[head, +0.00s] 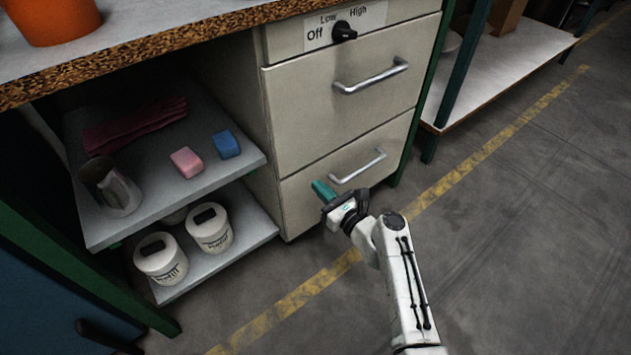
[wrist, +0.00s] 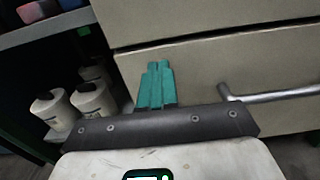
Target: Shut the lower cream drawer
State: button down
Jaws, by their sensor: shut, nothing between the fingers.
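The lower cream drawer (head: 302,205) is under the upper cream drawer in the head view, and its front looks about flush with the one above. Its metal handle (head: 358,167) is right of my gripper. In the wrist view the drawer front (wrist: 200,75) fills the middle, with the handle (wrist: 275,96) at right. My gripper (head: 321,188) has its teal fingers together, pointing at the drawer front left of the handle. In the wrist view the fingertips (wrist: 158,66) sit just below the seam between drawers. Whether they touch the front, I cannot tell.
The upper cream drawer (head: 315,112) has its own handle and a knob (head: 343,32) above. Left are open shelves with white tubs (head: 209,228), a pink block (head: 187,162) and a blue block (head: 226,145). The floor at right is clear, with a yellow line.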

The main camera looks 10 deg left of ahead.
jog(key=p+v, duration=0.3)
jog(key=v, duration=0.6)
jog(key=shift+d, duration=0.2)
jog(key=shift+s, duration=0.1)
